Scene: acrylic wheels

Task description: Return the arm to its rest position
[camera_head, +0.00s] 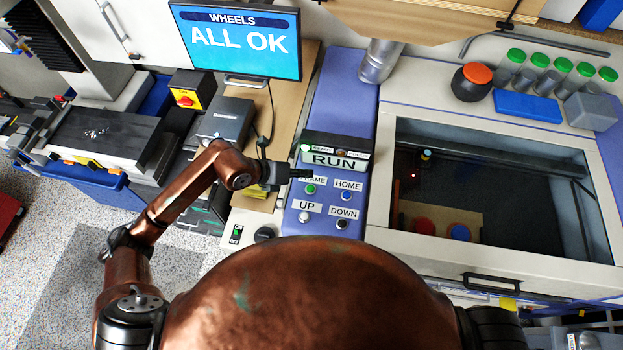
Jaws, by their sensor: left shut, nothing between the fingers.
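My left arm reaches in from the lower left and bends over the bench. My left gripper (300,174) is shut and empty. It hovers over the left edge of the blue control panel (325,212), close to the FRAME button (310,189). I cannot tell whether it touches the panel. The panel also carries HOME (346,195), UP (304,217) and DOWN (342,223) buttons, with a RUN sign above them. A green light shows beside the sign.
A monitor (237,40) reading "WHEELS ALL OK" stands behind the arm. A windowed machine (480,190) is on the right, with red and blue discs inside. Green-capped bottles (550,75) and a blue box (527,106) stand on its top. Open floor (50,235) lies at the left.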

